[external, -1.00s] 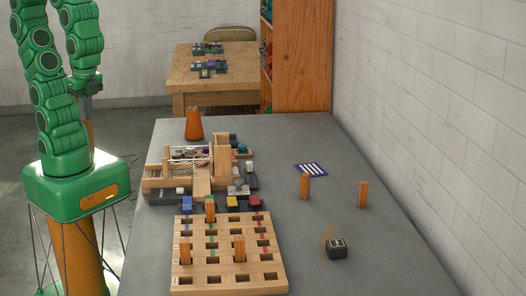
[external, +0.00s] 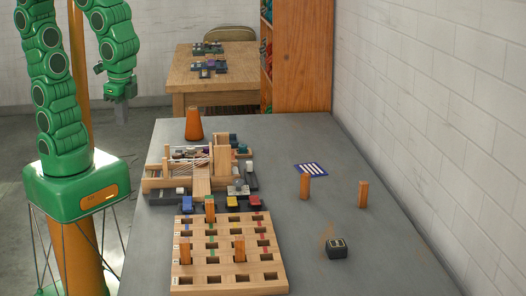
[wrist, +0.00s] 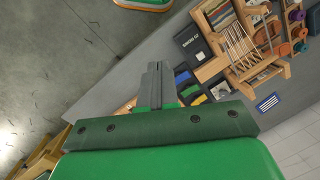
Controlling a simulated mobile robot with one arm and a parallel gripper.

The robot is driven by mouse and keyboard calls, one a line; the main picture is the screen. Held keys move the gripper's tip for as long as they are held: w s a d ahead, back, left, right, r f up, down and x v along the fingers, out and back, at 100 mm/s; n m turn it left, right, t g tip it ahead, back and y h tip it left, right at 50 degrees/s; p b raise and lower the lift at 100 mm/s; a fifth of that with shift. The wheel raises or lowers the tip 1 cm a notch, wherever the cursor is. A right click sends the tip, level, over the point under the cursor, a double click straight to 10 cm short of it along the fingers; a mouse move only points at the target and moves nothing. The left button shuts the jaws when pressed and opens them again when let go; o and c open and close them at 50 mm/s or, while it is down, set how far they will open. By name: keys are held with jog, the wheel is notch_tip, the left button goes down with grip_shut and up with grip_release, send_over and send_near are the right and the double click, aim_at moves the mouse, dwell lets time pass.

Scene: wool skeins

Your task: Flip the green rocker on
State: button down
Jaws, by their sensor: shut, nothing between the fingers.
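A row of coloured rockers stands between the wooden loom and the pegboard, with a blue rocker (external: 187,203), a yellow rocker (external: 232,202) and a red rocker (external: 255,202). The green rocker (wrist: 188,90) shows small in the wrist view, between the blue and yellow ones. In the external view an upright wooden peg mostly hides it. Whether it is on or off is too small to tell. My gripper (external: 122,114) is shut and empty, off the table's left side, high and well apart from the rockers. Its fingers also show in the wrist view (wrist: 155,68).
The pegboard (external: 190,280) holds several upright pegs. The loom (external: 154,184) and an orange cone (external: 194,125) stand behind the rockers.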

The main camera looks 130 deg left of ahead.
jog(key=w+a+f+n+y, duration=0.1)
jog(key=w+a+f+n, duration=0.25)
jog(key=w+a, duration=0.6)
jog(key=n, duration=0.2)
send_over(209, 197)
jog(key=w+d, duration=0.4)
jog(key=w+d+x, duration=0.1)
jog(key=x, duration=0.6)
jog(key=shift+f+g+y, duration=0.2)
jog(key=shift+g+y, duration=0.2)
jog(key=x, duration=1.4)
